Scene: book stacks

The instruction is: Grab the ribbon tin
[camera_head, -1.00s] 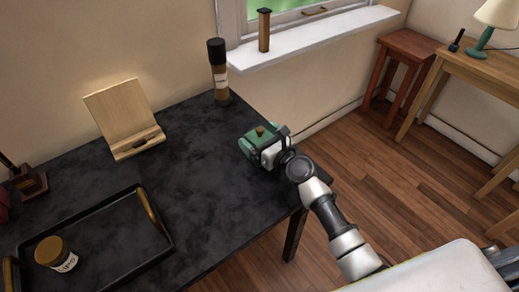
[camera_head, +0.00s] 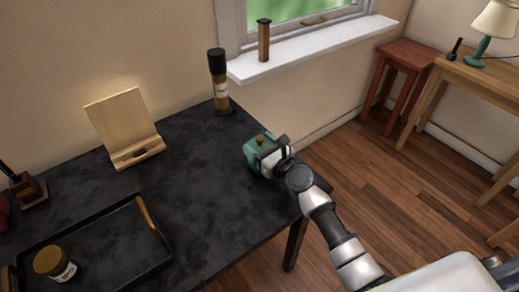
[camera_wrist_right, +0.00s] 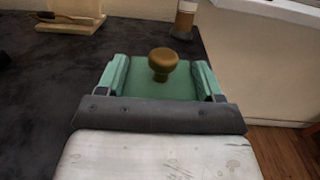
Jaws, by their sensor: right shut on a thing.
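The ribbon tin, taken to be the green box with a brass knob on top (camera_head: 252,152), is at the right end of the dark table in the head view. In the right wrist view its green lid and knob (camera_wrist_right: 161,65) are upright between the fingers. My right gripper (camera_head: 264,150) is shut on the tin, coming from the right side. The fingers flank the lid left and right in the wrist view. Whether the tin's base touches the table is hidden. My left gripper is out of view.
A dark table (camera_head: 200,185) bears a black tray (camera_head: 100,225) with a brown-lidded jar (camera_head: 55,263), a wooden stand (camera_head: 124,125) and a tall dark-capped bottle (camera_head: 219,80). The tabletop around the tin is clear. A windowsill (camera_head: 310,48) lies behind.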

